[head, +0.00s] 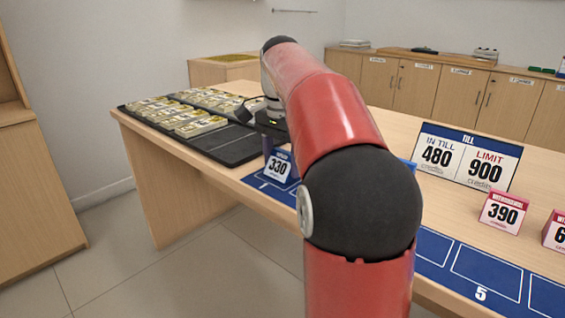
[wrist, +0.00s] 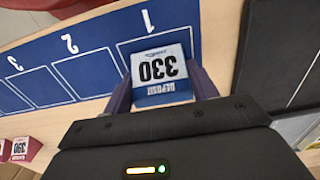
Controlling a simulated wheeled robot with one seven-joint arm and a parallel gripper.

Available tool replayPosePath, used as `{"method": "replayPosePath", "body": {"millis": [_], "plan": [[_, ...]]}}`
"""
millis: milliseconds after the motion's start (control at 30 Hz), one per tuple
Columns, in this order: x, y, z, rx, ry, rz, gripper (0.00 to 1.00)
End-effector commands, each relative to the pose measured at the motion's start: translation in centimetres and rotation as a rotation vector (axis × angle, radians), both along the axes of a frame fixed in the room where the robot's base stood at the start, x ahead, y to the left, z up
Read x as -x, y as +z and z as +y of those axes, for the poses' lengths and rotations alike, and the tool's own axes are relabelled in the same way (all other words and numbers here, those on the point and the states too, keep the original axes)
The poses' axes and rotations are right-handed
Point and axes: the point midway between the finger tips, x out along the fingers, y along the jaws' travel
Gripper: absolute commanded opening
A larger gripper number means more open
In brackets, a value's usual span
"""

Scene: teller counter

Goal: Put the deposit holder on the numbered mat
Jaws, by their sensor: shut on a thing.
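The deposit holder, a small blue and white tent card reading 330, is at the left end of the numbered mat in the head view (head: 279,166). It also shows in the wrist view (wrist: 160,74). My gripper (wrist: 161,88) is shut on it, one finger on each side. The numbered mat is a blue strip with white-outlined boxes; it shows in the head view (head: 433,245) and the wrist view (wrist: 93,47). The holder overlaps the box marked 1. I cannot tell whether its base touches the mat. My arm hides the mat's middle in the head view.
Black trays (head: 222,142) with banknote bundles lie left of the holder. A till sign (head: 467,159) reading 480 and 900 stands at the right. A red withdrawal holder (head: 502,211) reading 390 stands behind the mat. Boxes 2 and 3 look empty in the wrist view.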

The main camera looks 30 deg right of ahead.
Motion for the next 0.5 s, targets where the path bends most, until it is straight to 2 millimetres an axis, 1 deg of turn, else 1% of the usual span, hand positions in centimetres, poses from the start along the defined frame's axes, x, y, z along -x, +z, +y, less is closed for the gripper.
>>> {"method": "replayPosePath", "body": {"millis": [100, 133, 200, 300, 500], "plan": [[0.01, -0.35, 0.01, 0.000, 0.000, 0.000, 0.35], [0.01, -0.38, 0.00, 0.000, 0.000, 0.000, 0.59], [0.00, -0.31, -0.01, 0.000, 0.000, 0.000, 0.68], [0.00, -0.31, -0.01, 0.000, 0.000, 0.000, 0.80], [0.00, -0.31, 0.00, 0.000, 0.000, 0.000, 0.80]]}}
